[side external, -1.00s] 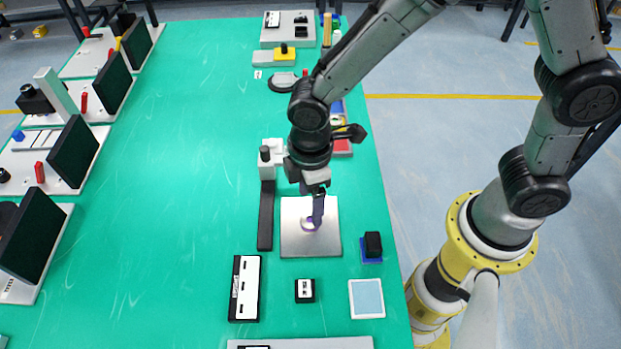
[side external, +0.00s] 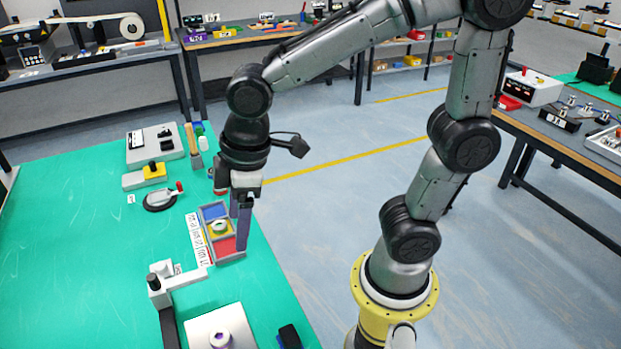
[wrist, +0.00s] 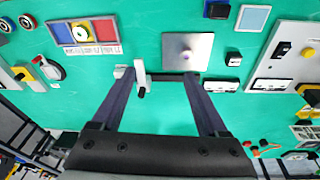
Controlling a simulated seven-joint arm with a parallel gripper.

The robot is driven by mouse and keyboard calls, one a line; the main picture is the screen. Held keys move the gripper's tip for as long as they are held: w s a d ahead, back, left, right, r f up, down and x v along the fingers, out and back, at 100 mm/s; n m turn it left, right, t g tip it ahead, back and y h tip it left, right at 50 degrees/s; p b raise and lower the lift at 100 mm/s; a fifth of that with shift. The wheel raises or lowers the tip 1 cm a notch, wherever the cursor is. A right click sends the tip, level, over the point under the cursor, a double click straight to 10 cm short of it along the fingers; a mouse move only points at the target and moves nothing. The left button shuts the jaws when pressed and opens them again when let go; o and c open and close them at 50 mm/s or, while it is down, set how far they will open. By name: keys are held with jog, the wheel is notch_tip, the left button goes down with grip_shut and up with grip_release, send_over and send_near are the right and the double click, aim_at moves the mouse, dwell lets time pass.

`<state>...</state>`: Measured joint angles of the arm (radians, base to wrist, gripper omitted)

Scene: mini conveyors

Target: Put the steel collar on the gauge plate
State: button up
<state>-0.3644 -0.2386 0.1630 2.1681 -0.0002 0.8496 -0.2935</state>
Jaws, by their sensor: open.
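The gauge plate (side external: 200,326), a light square plate, lies at the bottom of the side view; it also shows in the wrist view (wrist: 203,43). A small ring-shaped piece with a purple tint, apparently the steel collar (side external: 220,339), rests on the plate around its middle; it is small in the wrist view (wrist: 187,54). Its exact seating cannot be told. My gripper (side external: 243,230) is up near the sorting tray, apart from the plate, with fingers pointing down. In the wrist view its two fingers (wrist: 158,76) are spread with nothing between them.
The tray (side external: 243,256) has blue, yellow and red compartments, with another ring (side external: 219,227) in the yellow one. A stand with a white arm (side external: 180,280) is between tray and plate. A black block (side external: 289,336) is right of the plate.

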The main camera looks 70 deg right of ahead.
jog(key=s+d+r+m+t, duration=0.3)
jog(key=s+d+r+m, duration=0.1)
jog(key=s+d+m, duration=0.3)
jog(key=s+d, duration=0.2)
jog(key=d, duration=0.1)
jog(key=shift+s+m+t+h, duration=0.3)
jog(key=shift+s+h, duration=0.1)
